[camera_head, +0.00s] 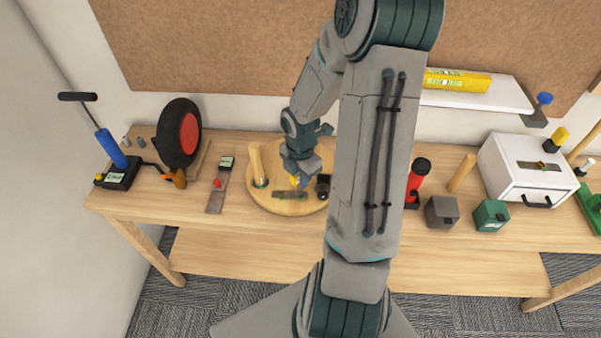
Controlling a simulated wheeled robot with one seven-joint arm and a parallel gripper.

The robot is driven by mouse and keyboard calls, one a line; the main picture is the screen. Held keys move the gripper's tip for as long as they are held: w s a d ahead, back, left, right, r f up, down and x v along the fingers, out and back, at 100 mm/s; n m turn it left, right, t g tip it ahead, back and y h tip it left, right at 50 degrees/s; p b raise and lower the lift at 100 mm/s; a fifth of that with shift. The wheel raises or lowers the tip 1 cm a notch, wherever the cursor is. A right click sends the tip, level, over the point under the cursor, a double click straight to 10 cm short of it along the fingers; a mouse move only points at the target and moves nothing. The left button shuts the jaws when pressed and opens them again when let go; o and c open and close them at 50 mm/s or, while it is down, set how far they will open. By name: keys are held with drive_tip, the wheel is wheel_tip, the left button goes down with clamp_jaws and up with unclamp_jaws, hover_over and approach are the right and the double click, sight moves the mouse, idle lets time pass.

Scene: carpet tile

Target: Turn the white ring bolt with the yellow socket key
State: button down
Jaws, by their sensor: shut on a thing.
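My gripper (300,174) points down over a round wooden board (268,203) on the workbench. It is shut on a small yellow thing (295,181), most likely the yellow socket key, of which only a little shows below the fingers. A dark flat bar (289,195) lies on the board just beneath it. Whether the yellow thing touches the bar, I cannot tell. I cannot make out the white ring bolt; my gripper and arm cover part of the board.
A wooden peg (258,165) and a dark block (323,185) stand on the board. To the left are a black wheel (179,133) and a blue-handled pump (110,148). To the right are a red cylinder (418,178), a green box (490,215) and a white drawer box (520,176).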

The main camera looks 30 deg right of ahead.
drive_tip(key=shift+r+n+p, duration=0.15)
drive_tip(key=shift+n+p, duration=0.5)
drive_tip(key=shift+n, duration=1.25)
drive_tip(key=n, duration=0.4)
drive_tip(key=shift+w, duration=0.1)
drive_tip(key=shift+m, duration=0.5)
drive_tip(key=shift+a+r, duration=0.1)
drive_tip(key=shift+r, duration=2.05)
